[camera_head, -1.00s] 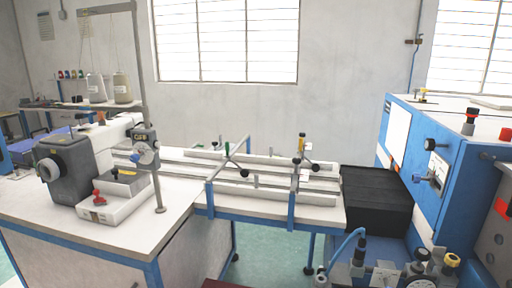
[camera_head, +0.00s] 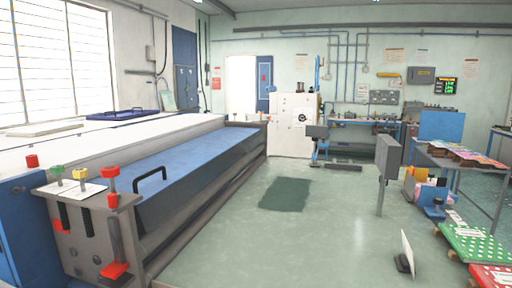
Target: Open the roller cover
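A long machine runs along the left side, with a blue sloping cover (camera_head: 195,160) along its front that looks like the roller cover. The cover lies flat and looks closed. A black handle (camera_head: 150,178) stands up from its near end. Neither of my grippers is in view, so I cannot tell how they stand relative to the handle.
A control panel with red, yellow and green knobs (camera_head: 82,174) stands at the machine's near end. Open green floor (camera_head: 250,245) lies to the right, with a dark mat (camera_head: 286,194) on it. A grey post box (camera_head: 388,157) and a green pallet (camera_head: 472,243) stand farther right.

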